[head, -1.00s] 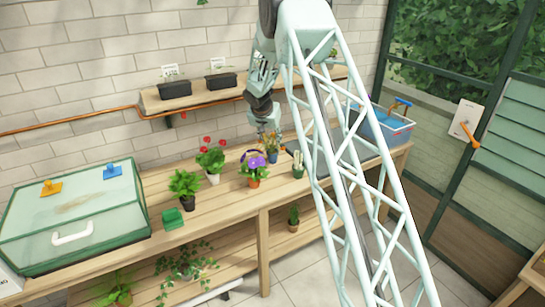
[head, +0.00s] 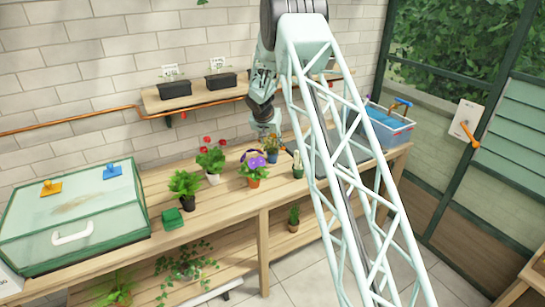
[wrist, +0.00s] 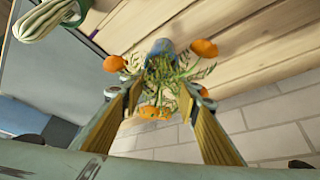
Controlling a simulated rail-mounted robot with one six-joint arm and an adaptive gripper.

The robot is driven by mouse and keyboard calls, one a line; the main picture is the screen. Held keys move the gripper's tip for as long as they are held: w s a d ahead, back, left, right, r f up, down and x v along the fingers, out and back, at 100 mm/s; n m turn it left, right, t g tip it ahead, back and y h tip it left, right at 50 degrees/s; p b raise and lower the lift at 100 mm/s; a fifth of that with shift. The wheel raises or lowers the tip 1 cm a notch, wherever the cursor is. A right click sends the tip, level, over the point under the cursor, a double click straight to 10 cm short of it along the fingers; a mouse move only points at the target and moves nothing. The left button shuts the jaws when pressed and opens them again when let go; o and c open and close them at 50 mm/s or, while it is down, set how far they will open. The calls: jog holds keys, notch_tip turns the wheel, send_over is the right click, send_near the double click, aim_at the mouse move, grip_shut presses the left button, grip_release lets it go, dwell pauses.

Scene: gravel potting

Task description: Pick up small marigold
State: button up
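The small marigold (head: 271,143) has orange flowers and feathery green leaves in a blue pot (head: 273,157), upright near the back of the potting bench. My gripper (head: 268,132) is close above it in the head view. In the wrist view, my gripper (wrist: 160,90) is open, with one yellow-padded finger on each side of the marigold (wrist: 160,75). Its flowers and leaves show between and beyond the fingers, and the blue pot (wrist: 164,47) lies farther off. I cannot tell whether either finger touches the leaves.
Close by stand a purple-flowered plant (head: 254,167), a red-flowered plant (head: 211,160) and a potted cactus (head: 298,165), which also shows in the wrist view (wrist: 47,20). A leafy plant (head: 185,185) and a glazed box (head: 72,215) are left. A wall shelf (head: 190,98) is behind.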

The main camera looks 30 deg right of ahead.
jog(key=shift+x, duration=1.05)
jog(key=shift+c, duration=0.5)
grip_shut()
